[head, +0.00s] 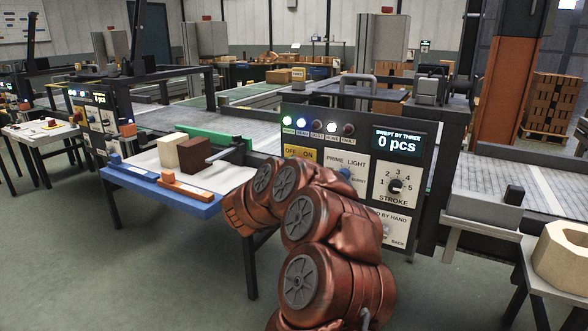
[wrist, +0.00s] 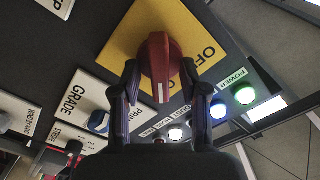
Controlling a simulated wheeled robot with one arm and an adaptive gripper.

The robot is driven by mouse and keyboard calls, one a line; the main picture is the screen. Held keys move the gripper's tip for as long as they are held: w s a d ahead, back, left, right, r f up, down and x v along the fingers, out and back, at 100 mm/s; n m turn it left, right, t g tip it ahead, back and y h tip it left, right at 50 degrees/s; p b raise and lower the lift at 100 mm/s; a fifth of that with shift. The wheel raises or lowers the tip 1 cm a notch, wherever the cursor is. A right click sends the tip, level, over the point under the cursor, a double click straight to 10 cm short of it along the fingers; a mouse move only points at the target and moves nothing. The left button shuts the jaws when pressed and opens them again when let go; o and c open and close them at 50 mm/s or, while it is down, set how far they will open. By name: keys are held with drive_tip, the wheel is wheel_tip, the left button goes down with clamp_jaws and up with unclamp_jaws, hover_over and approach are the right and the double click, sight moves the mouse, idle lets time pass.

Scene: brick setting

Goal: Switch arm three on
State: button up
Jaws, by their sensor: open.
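A control panel (head: 357,145) stands in the middle of the head view, its display (head: 398,141) reading "SWEPT BY THREE 0 pcs". Its yellow OFF/ON plate (head: 300,153) shows above my arm. In the wrist view a red rotary knob (wrist: 160,62) sits on the yellow plate (wrist: 120,42), with OFF readable to the knob's right. The knob's white mark points down in that picture; I cannot see the ON word there. My gripper (wrist: 159,78) is open, one finger on each side of the knob. Whether they touch it is unclear. In the head view my arm hides gripper and knob.
Panel lamps include a green one (wrist: 244,93) and a blue one (wrist: 218,110), both lit. A blue-edged table (head: 190,202) at the left holds a cream block (head: 172,151) and a brown block (head: 196,154). A STROKE dial (head: 395,186) is right of my arm.

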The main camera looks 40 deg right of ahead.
drive_tip(key=v, duration=1.2)
idle(0.4)
